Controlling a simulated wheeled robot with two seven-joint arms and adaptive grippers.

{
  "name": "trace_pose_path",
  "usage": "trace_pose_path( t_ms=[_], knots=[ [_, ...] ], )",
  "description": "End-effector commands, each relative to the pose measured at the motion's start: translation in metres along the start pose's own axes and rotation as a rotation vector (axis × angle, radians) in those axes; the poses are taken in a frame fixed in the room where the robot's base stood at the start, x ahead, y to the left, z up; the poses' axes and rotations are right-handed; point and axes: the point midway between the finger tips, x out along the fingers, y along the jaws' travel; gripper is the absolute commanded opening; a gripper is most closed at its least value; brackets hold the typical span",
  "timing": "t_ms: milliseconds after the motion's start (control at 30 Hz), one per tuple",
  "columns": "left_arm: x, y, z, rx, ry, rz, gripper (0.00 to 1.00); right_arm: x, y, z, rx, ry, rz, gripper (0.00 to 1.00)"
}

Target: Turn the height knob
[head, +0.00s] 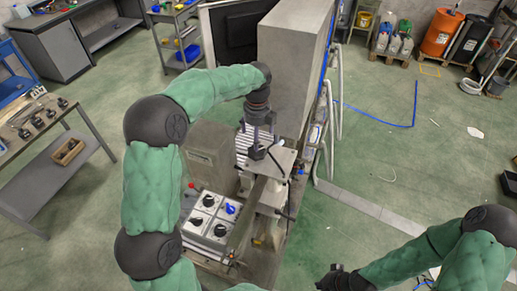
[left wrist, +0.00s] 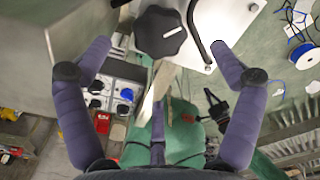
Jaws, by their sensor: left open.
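A black pointer knob, apparently the height knob (left wrist: 160,31), sits on a pale metal plate (left wrist: 220,22) at the top of the left wrist view. In the head view the plate (head: 284,158) lies under my left gripper (head: 257,132), which points down and partly hides the knob. In the left wrist view my left gripper (left wrist: 161,47) is open and empty. Its purple fingers stand wide apart on either side of the knob, with no visible contact. My right gripper (head: 337,278) is at the bottom of the head view, away from the plate; its jaws are unclear.
A control panel (head: 212,217) with several black knobs and one blue knob stands lower left of the plate. A big grey cabinet (head: 290,50) stands behind it. The green floor to the right is mostly clear.

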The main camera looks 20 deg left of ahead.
Motion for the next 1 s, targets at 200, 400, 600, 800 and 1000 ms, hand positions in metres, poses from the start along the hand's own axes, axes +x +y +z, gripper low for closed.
trace_pose_path(
  t_ms=[200, 400, 600, 800, 1000],
  knots=[
    [0.040, 0.001, 0.000, 0.000, 0.002, 0.003, 0.92, -0.003, -0.001, 0.000, 0.000, 0.000, 0.000, 0.00],
    [0.064, 0.000, 0.000, -0.002, 0.000, 0.001, 0.92, -0.005, -0.002, 0.000, 0.000, 0.000, 0.000, 0.00],
    [0.074, 0.000, 0.000, -0.002, 0.001, 0.000, 0.92, -0.005, -0.002, 0.000, 0.000, 0.000, 0.000, 0.00],
    [0.074, 0.000, 0.000, -0.002, 0.000, 0.000, 0.92, -0.005, -0.002, 0.000, 0.000, 0.000, 0.000, 0.00],
    [0.074, 0.000, 0.000, -0.002, 0.000, 0.000, 0.50, -0.005, -0.002, 0.000, 0.000, 0.000, 0.000, 0.00]
  ],
)
